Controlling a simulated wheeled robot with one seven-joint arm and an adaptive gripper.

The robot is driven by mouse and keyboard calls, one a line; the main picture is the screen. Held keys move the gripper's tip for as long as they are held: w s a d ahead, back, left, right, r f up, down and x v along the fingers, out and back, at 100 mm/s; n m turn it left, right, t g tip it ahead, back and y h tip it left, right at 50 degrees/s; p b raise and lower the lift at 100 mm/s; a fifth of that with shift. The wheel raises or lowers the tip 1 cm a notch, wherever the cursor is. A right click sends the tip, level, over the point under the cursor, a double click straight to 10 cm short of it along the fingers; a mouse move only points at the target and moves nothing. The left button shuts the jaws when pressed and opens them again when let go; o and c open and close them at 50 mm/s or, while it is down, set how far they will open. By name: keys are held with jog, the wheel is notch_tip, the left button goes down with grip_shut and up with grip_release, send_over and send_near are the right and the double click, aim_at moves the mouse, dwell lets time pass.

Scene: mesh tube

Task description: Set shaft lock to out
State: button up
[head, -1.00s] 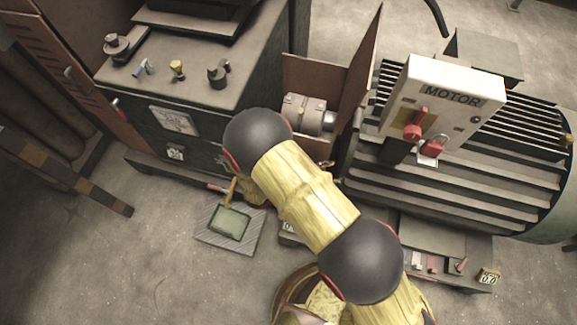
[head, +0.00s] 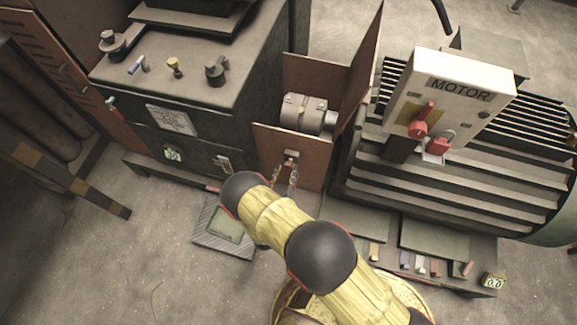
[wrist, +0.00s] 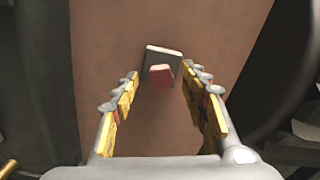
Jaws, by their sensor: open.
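A small grey latch with a red tab (head: 291,155) sits on the brown panel (head: 312,175) in front of the shaft coupling (head: 303,113). No label on the latch can be read, so I cannot tell from the pictures whether it is the shaft lock. In the wrist view, the latch's red tab (wrist: 161,77) lies ahead, between the lines of my fingers. My gripper (head: 284,168) is open and empty, just below the latch in the head view. It also shows in the wrist view (wrist: 160,84), with a finger on each side and no clear contact.
The motor (head: 440,185) with its switch box (head: 445,95) stands at right. A dark cabinet (head: 160,110) with knobs on top is at left. A brown upright panel (head: 365,75) rises beside the coupling. A grey plate (head: 222,235) lies on the floor below.

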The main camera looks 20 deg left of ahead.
aim_at(288, 167)
jog(key=shift+w+a+b, duration=0.15)
jog(key=shift+w+b, duration=0.2)
jog(key=shift+w, duration=1.3)
jog(key=shift+c, duration=0.6)
grip_shut()
